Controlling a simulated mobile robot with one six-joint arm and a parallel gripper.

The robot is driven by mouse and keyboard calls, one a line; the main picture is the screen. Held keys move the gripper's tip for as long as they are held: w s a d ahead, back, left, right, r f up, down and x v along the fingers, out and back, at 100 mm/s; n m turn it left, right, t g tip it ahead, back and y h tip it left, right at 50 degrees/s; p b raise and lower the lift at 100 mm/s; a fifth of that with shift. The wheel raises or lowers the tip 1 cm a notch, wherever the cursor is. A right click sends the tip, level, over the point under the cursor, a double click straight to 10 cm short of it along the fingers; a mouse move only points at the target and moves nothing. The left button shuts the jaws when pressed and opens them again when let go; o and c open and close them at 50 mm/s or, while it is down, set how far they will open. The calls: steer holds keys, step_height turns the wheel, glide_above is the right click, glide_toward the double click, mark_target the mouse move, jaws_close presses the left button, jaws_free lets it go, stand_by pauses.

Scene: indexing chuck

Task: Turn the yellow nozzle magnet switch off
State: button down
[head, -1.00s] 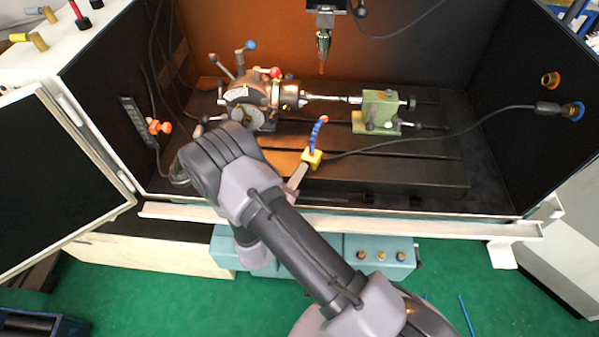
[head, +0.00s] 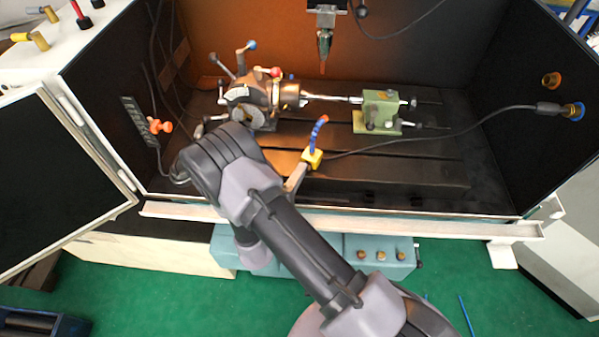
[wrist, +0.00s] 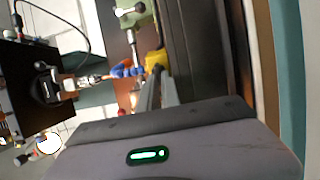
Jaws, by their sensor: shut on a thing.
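The yellow nozzle magnet (head: 312,155) is a small yellow block on the dark slotted machine bed, with a blue segmented nozzle (head: 318,130) rising from it to an orange tip. My gripper (head: 304,166) reaches it from the front left, with its fingertips at the block's near side. In the wrist view the fingers (wrist: 161,75) end against the yellow block (wrist: 156,60), and the blue nozzle (wrist: 128,71) points left. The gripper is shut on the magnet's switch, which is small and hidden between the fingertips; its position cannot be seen.
Behind stand the indexing chuck (head: 248,97) with colored-knob levers and a green tailstock (head: 379,108), joined by a thin shaft. A spindle (head: 325,38) hangs above. A black hose (head: 430,136) runs from the magnet to the right wall. A white front rail (head: 400,226) edges the enclosure.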

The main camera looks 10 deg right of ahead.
steer(key=c, duration=1.6)
jaws_free()
steer(key=shift+o, duration=0.2)
